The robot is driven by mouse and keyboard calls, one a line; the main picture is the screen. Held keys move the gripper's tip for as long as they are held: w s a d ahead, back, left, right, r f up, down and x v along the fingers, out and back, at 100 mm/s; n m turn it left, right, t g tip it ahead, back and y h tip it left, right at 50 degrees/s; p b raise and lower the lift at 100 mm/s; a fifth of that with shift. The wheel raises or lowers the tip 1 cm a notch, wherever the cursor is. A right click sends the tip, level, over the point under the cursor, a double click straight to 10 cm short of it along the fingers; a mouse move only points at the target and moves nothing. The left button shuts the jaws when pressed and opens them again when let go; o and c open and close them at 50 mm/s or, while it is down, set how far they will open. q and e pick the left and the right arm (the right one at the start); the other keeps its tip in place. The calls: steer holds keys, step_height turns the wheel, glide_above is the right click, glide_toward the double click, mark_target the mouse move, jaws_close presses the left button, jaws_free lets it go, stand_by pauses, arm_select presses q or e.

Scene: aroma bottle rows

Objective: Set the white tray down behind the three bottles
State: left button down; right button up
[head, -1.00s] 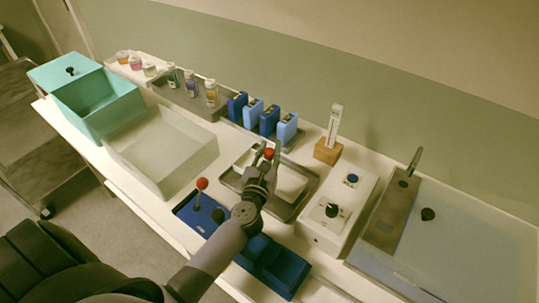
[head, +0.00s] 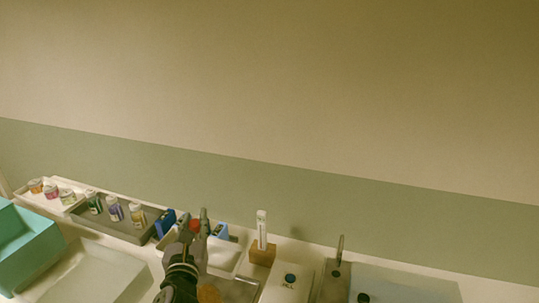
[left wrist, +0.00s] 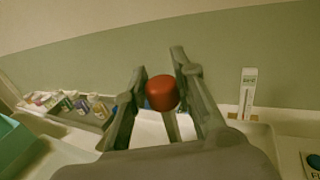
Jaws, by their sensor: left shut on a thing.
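My left gripper (head: 197,222) is shut on the red knob (left wrist: 161,92) of the white tray (head: 224,256). The tray hangs under the fingers, partly hidden by them, in front of the blue boxes; its exact height is hard to tell. The bottles also show at the left in the left wrist view (left wrist: 98,108). My right gripper is not in view.
Blue boxes (head: 166,222) stand beside the gripper. A wooden block (head: 262,254) with an upright white strip stands to the right. A teal bin (head: 25,245) and an empty pale bin (head: 95,272) lie left. The wall closes the back.

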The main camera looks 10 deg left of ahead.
arm_select(q)
steer(key=shift+m+h, duration=0.7)
steer(key=shift+h, duration=0.2)
steer(key=s+d+f, duration=0.1)
steer(key=s+d+f+b, duration=0.1)
steer(key=s, duration=0.1)
steer(key=s+d+f, duration=0.1)
steer(key=s+d, duration=0.1)
arm_select(e)
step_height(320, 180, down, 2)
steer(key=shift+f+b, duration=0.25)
steer(key=shift+b, duration=0.5)
arm_select(q)
steer(key=s+d+f+h, duration=0.1)
steer(key=s+d+f, duration=0.1)
steer(key=s, duration=0.5)
steer(key=s+d+f+m+h, duration=0.1)
steer(key=s+d+f, duration=0.1)
steer(key=s, duration=0.5)
steer(key=shift+s+d+t+h, duration=0.3)
steer(key=shift+s+d, duration=0.05)
steer(key=shift+d, duration=0.05)
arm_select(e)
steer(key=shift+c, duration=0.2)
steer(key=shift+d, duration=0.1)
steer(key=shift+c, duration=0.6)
